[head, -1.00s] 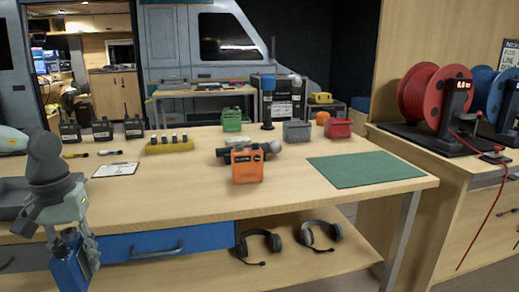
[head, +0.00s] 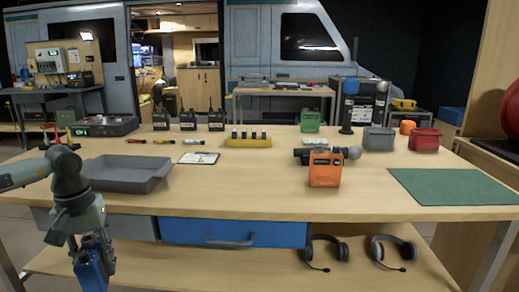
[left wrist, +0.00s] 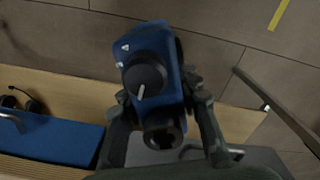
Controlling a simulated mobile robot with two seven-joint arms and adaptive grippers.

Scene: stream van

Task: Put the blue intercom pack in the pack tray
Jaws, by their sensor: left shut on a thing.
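My left gripper (head: 90,240) is shut on the blue intercom pack (head: 91,268), in front of the table's front edge at the lower left and below the tabletop. In the left wrist view the blue pack (left wrist: 152,62) shows a black knob and a round socket, with a finger on each side. A grey, shallow, empty tray (head: 125,183), likely the pack tray, lies on the tabletop at the left, above and behind the gripper. My right gripper is not in view.
A clipboard (head: 199,158), a yellow battery strip (head: 248,142) and several radios (head: 188,120) are behind. A green mat (head: 452,187) lies right. A blue drawer (head: 233,232) and headsets (head: 328,248) are below.

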